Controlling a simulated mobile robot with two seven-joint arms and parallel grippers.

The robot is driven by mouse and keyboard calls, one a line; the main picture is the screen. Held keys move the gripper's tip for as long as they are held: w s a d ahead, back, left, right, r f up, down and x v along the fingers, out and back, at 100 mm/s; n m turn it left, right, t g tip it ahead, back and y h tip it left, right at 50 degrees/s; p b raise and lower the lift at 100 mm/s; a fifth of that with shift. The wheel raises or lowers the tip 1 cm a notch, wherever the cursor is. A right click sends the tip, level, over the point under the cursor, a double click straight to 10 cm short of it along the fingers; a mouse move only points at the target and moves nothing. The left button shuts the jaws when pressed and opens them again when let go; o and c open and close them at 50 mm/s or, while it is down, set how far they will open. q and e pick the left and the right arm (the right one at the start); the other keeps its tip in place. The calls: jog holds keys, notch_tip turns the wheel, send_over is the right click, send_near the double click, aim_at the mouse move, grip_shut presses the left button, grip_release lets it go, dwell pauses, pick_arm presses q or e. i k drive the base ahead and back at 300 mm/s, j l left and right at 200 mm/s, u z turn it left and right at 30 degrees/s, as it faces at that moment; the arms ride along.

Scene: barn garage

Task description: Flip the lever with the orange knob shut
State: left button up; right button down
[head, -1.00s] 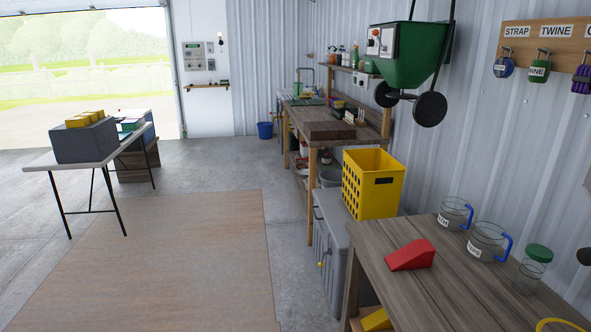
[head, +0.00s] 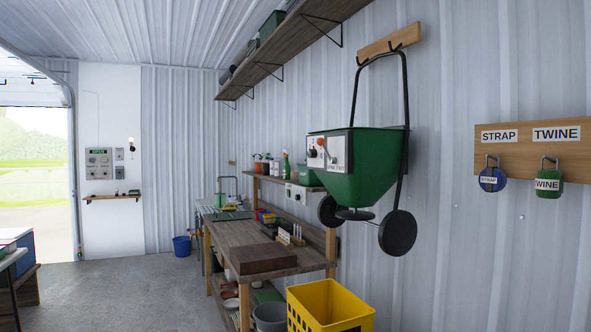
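A green spreader (head: 369,178) with a dark hanging frame and dark wheels hangs on the right wall, above and beside the workbench. A white panel (head: 336,153) is on the left part of its hopper. A small orange-red knob (head: 320,141) shows on this panel, with a darker lever or knob beside it. The labels are too small to read, and I cannot tell the exact angle of the lever. Neither of my grippers is in view.
A workbench (head: 246,232) runs along the right wall, with a brown block (head: 263,258) on it. A yellow crate (head: 330,305) stands below the spreader. The concrete floor (head: 140,290) at left is clear.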

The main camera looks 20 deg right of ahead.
aim_at(320, 142)
jog(key=i, duration=2.6)
jog(key=z, duration=0.4)
